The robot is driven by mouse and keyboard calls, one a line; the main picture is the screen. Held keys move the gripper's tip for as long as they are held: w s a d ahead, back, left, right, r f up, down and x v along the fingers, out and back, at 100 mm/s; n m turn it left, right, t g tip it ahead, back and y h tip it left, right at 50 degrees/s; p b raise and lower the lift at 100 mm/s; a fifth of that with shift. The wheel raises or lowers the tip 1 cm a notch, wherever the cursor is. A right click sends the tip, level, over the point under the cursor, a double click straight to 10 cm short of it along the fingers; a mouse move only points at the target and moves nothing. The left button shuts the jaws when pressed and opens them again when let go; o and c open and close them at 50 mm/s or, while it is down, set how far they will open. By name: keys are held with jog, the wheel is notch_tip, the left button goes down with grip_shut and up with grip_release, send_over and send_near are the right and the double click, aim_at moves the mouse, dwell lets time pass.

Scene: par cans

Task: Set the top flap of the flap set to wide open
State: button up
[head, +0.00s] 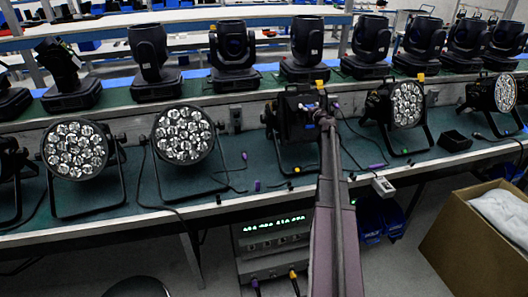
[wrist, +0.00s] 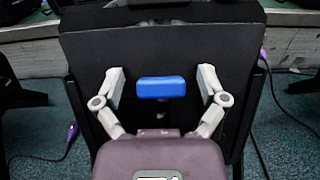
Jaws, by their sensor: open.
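My gripper (wrist: 161,78) is open, one finger on each side of the tab, with gaps on both sides. I cannot tell how far the flap is opened. In the head view my gripper (head: 325,122) is at the middle par can, its fingers too small to make out.
Round par cans (head: 74,148) (head: 183,134) (head: 408,104) stand on either side along the bench. Black moving heads (head: 232,50) line the shelf behind. Loose cables with purple plugs lie on the bench. A cardboard box (head: 475,240) stands on the floor at right.

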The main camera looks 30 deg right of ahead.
jog(key=shift+f, duration=0.2)
jog(key=shift+s+a+r, duration=0.1)
jog(key=shift+s, duration=0.2)
jog(key=v, duration=1.4)
jog(key=w+a+f+n+g+y, duration=0.2)
jog(key=a+n, duration=0.5)
jog(key=a, duration=0.5)
jog(key=w+a+f+n+g+y, duration=0.1)
jog(key=a+f+n+g+y, duration=0.1)
jog(key=a+f+n+y, duration=0.3)
jog(key=shift+w+a+n+y, duration=0.4)
jog(key=shift+a+n, duration=1.3)
jog(key=shift+a, duration=1.8)
